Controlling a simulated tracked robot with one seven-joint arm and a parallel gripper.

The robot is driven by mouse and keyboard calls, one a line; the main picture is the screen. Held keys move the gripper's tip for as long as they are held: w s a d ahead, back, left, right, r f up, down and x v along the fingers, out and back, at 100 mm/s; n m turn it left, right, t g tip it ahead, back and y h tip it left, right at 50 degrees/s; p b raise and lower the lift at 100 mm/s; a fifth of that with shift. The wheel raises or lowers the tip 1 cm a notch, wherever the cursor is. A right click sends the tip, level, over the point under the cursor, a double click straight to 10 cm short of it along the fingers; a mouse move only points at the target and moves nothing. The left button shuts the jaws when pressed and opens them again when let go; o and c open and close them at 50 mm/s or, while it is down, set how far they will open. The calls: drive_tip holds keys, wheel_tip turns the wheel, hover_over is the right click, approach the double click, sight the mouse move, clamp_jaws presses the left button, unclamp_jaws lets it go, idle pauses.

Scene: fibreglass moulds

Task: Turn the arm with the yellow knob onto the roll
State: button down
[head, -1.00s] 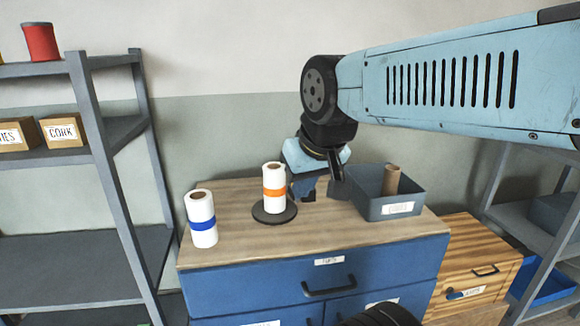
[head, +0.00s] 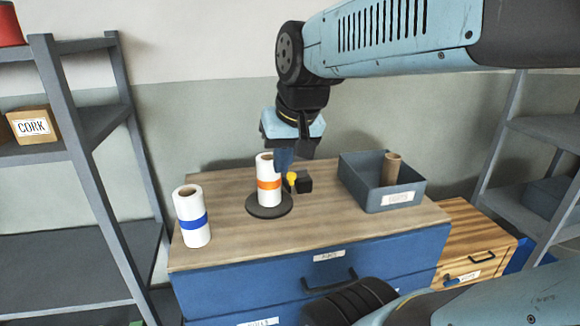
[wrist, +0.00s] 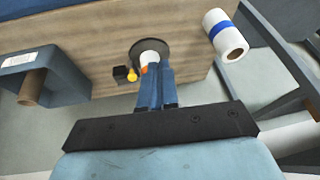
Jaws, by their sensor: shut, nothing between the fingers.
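A white roll with an orange band (head: 268,184) stands upright on a dark round base (head: 284,208) on the cabinet top. The yellow knob (head: 291,178) and a black block (head: 305,186) sit just right of the roll. In the wrist view the yellow knob (wrist: 132,76) is beside the black block (wrist: 119,72), apart from the roll. I cannot make out the arm's full shape. My gripper (head: 283,168) is shut and empty, pointing down close by the roll and knob. In the wrist view its blue fingers (wrist: 156,68) hide part of the orange-banded roll (wrist: 147,60).
A white roll with a blue band (head: 192,218) stands at the left of the wooden top. A grey bin (head: 372,192) holding a cardboard tube (head: 391,169) is at the right. A grey shelf rack (head: 85,160) stands left of the blue cabinet (head: 300,275).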

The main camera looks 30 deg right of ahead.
drive_tip(key=w+d+f+m+g+y, duration=0.1)
drive_tip(key=w+d+f+m+y, duration=0.1)
drive_tip(key=w+d+m, duration=0.55)
drive_tip(key=w+d+f+m+y, duration=0.25)
drive_tip(key=d+m, duration=0.25)
drive_tip(key=d, duration=0.5)
drive_tip(key=w+d+f+m+g+y, duration=0.1)
drive_tip(key=w+d+f+m+y, duration=0.2)
drive_tip(key=d+m, duration=0.5)
drive_tip(key=w+a+f+n, duration=0.1)
drive_tip(key=w+a+f, duration=0.3)
drive_tip(key=a, duration=0.5)
drive_tip(key=shift+f, duration=1.35)
drive_tip(key=shift+w+a, duration=0.1)
drive_tip(key=shift+a, duration=0.05)
drive_tip(key=shift+w+a+m+t+h, duration=0.25)
drive_tip(key=shift+w+a+m+t, duration=0.25)
drive_tip(key=shift+m, duration=0.45)
drive_tip(key=shift+s, duration=0.1)
